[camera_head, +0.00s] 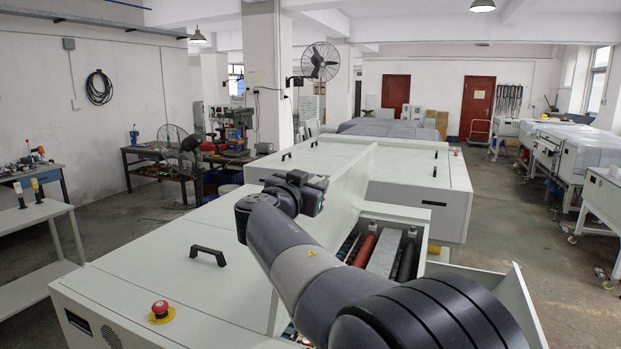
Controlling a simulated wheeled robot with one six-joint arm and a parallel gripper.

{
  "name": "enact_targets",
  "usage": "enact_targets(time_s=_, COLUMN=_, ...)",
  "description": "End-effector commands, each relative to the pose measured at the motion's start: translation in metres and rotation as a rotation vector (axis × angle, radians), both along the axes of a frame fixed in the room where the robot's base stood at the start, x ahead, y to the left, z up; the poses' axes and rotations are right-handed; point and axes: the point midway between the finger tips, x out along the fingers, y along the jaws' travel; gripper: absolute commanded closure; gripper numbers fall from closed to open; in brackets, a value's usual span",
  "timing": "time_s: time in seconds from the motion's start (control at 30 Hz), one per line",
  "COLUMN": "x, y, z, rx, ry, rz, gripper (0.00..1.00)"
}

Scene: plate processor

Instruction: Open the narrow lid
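The white plate processor (180,265) fills the lower middle. A wide flat cover with a black handle (208,255) lies closed at its left. Farther back, a pale panel (345,190) rises steeply beside an open bay. It looks like the narrow lid standing raised, but its hinge is hidden. In the bay I see a red roller (365,250), a grey bar and a dark roller (407,262). My gripper (308,192) is at the end of my arm, in front of the raised panel. Its fingers are not clear, and I cannot tell whether it touches the panel.
A red emergency button (160,311) sits on the near left corner. A side panel (520,308) sticks up at the lower right. A white rack (45,225) stands at left. More machines (570,145) line the right, with open floor between.

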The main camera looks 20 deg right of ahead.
Motion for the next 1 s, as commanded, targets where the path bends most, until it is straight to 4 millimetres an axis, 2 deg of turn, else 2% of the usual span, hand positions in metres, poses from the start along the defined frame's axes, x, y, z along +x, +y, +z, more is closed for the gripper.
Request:
enact_targets(time_s=0.23, x=0.0003, y=-0.0004, z=-0.0003, rx=0.000, ry=0.000, rz=0.000, gripper=0.61)
enact_targets(time_s=0.7, x=0.0002, y=-0.0002, z=-0.0002, rx=0.000, ry=0.000, rz=0.000, gripper=0.99)
enact_targets(time_s=1.0, x=0.0001, y=-0.0002, z=-0.0003, rx=0.000, ry=0.000, rz=0.000, gripper=1.00)
